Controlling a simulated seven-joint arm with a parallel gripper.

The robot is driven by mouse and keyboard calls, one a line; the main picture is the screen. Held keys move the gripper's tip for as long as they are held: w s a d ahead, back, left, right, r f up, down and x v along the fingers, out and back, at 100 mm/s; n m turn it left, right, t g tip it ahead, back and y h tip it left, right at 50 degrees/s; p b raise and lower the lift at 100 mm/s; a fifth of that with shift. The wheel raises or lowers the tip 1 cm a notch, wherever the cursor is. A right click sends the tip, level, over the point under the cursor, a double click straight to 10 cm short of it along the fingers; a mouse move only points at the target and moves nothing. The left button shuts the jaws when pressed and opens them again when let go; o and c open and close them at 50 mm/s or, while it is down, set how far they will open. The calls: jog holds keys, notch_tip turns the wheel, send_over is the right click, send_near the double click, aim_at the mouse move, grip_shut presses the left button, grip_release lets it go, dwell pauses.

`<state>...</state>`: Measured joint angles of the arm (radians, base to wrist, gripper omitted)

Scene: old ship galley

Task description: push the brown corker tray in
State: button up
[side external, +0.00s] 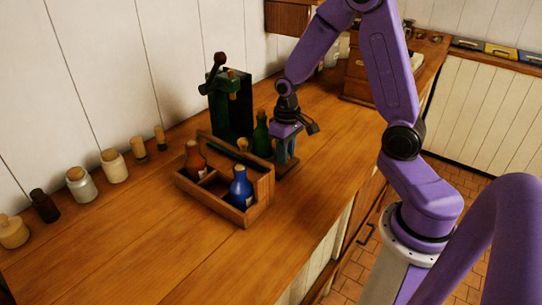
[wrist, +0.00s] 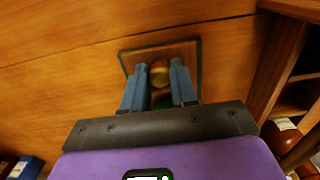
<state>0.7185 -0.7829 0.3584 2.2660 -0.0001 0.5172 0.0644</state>
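The corker (side external: 232,108) is a dark green upright machine with a lever on top, standing on the wooden counter against the wall. In the wrist view the tray (wrist: 188,50) is a brown plate with a dark green rim under my fingertips (wrist: 160,66). A round yellowish piece (wrist: 160,74) sits between the two blue fingers, with something green below it. The fingers are apart; I cannot tell whether they grip the piece.
A wooden crate (side external: 247,217) stands just left of my gripper, holding a blue bottle (side external: 241,189) and a brown bottle (side external: 195,160). A green bottle (side external: 262,136) stands between corker and gripper. Several jars line the wall. The counter's front right is clear.

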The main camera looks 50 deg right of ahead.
aim_at(255, 137)
jog(key=shift+w, duration=5.5)
jog(key=o, duration=1)
jog(key=shift+r, duration=0.15)
jog(key=shift+s+r, duration=0.1)
jog(key=shift+r, duration=3.3)
